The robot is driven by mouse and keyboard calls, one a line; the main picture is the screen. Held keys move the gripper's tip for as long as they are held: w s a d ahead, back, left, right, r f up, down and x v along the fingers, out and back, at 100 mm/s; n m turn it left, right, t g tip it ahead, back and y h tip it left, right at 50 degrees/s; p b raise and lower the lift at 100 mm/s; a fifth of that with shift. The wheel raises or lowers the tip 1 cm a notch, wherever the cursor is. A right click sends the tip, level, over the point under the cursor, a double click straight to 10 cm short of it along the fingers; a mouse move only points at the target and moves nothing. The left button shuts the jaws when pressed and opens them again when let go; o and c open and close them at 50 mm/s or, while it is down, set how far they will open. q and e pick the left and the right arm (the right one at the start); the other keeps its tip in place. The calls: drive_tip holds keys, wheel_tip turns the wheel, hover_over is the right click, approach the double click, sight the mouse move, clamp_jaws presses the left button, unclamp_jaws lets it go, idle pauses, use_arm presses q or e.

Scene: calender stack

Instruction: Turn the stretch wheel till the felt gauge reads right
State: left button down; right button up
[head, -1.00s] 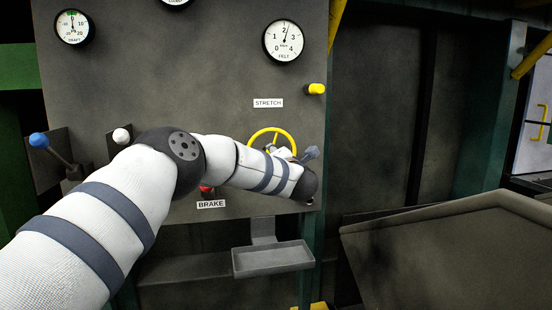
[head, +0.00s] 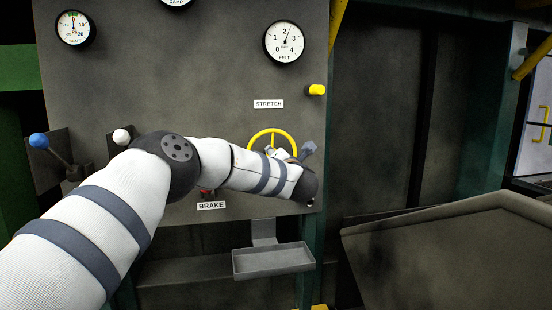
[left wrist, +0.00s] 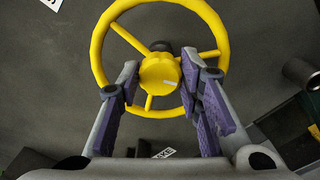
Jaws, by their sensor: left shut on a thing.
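The yellow stretch wheel (head: 272,130) stands on the grey panel below the STRETCH label (head: 268,104). My left gripper (head: 279,153) is at the wheel, with my forearm hiding the wheel's lower part. In the left wrist view, the purple-padded fingers of my left gripper (left wrist: 160,80) are shut on either side of the hub of the stretch wheel (left wrist: 158,73). The rim and spokes lie around and behind the fingers. The round white felt gauge (head: 284,42) is above the label; its needle points a little past 2. My right gripper is not in view.
A yellow knob (head: 316,89) sticks out right of the STRETCH label. The draft gauge (head: 75,28), a blue-knobbed lever (head: 42,141) and a white knob (head: 122,136) are at left. A grey tray (head: 272,260) juts out below the wheel.

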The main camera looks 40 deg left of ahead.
use_arm(q)
drive_tip(key=c, duration=1.1)
unclamp_jaws()
drive_tip(key=v, duration=1.2)
